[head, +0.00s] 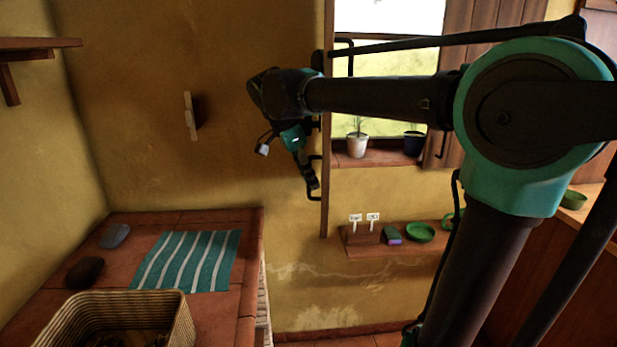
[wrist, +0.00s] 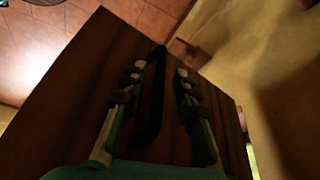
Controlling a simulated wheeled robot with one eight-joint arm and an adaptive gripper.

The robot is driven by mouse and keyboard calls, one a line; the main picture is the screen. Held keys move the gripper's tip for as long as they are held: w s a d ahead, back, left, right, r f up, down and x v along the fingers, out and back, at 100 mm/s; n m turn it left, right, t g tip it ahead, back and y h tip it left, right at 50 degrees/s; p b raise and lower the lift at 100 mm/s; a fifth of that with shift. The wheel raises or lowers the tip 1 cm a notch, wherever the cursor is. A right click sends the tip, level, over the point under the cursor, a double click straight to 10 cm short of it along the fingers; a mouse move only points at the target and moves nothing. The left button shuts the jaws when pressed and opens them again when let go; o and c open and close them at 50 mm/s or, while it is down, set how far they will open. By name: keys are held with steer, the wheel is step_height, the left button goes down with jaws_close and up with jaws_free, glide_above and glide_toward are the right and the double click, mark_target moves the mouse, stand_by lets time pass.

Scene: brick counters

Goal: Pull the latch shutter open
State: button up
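A wooden shutter stands nearly edge-on at the left side of the window in the head view (head: 326,215). Its broad brown panel fills much of the wrist view (wrist: 75,105). A black bar handle (wrist: 151,115) on the panel lies between my fingers, nearer the left one. My gripper (head: 308,178) is beside the shutter's left face in the head view, partly overlapping the dark handle there. In the wrist view my gripper (wrist: 161,75) is open, with a gap showing between the handle and the right finger. Contact with the left finger cannot be told.
The window sill holds a white plant pot (head: 357,145) and a dark pot (head: 414,143). A lower shelf (head: 385,249) carries a green bowl (head: 420,232) and small items. A tiled counter (head: 215,310) with a striped cloth (head: 188,261) and a basket (head: 183,318) stands at left.

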steer(key=v, duration=1.2)
steer(key=shift+d, duration=0.1)
steer(key=shift+c, duration=0.6)
